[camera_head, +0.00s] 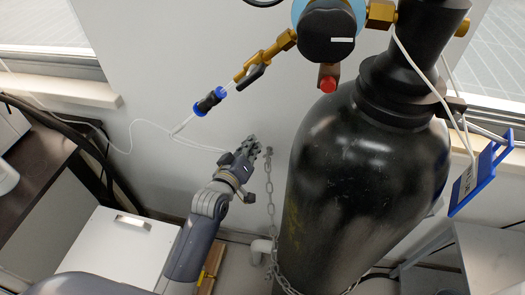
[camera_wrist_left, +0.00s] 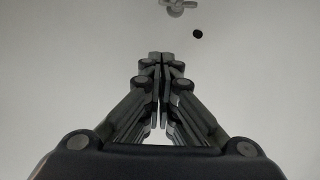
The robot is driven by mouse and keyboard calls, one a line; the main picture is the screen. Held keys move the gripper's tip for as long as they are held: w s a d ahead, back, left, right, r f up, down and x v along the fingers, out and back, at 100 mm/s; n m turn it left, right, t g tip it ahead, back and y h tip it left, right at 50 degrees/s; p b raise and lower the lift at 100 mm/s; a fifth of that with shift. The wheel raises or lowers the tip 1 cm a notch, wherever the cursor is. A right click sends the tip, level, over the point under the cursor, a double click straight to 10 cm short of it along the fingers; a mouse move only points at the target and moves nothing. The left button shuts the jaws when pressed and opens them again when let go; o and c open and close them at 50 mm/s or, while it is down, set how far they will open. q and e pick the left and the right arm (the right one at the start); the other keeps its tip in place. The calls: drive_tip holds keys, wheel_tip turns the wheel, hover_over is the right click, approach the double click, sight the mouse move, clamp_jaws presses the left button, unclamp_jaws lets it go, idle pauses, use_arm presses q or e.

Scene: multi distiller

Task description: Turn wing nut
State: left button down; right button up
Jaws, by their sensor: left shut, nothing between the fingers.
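In the left wrist view, a small grey winged piece (camera_wrist_left: 181,6) that looks like the wing nut shows at the top edge, partly cut off, against a pale wall. A round black spot (camera_wrist_left: 198,33) lies just below and right of it. I cannot make out the wing nut clearly in the head view. My left gripper (camera_head: 253,144) is shut and empty, held near the wall just left of a hanging chain (camera_head: 270,190). Its closed fingers (camera_wrist_left: 160,57) point towards the wall, below the winged piece in the wrist view and apart from it. My right gripper is not in view.
A large black gas cylinder (camera_head: 360,180) stands right of my left gripper, with the chain around its lower part. Above are brass fittings (camera_head: 268,54) with a black lever and a thin white tube (camera_head: 180,126). A blue tag holder (camera_head: 480,178) hangs at right.

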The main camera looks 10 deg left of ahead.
sight(268, 154)
use_arm(q)
drive_tip(key=shift+x, duration=0.9)
drive_tip(key=shift+s+d+f, duration=0.1)
drive_tip(key=shift+d+f, duration=0.75)
drive_tip(key=shift+f, duration=0.25)
drive_tip(key=shift+d+f, duration=0.4)
drive_tip(key=shift+f, duration=0.05)
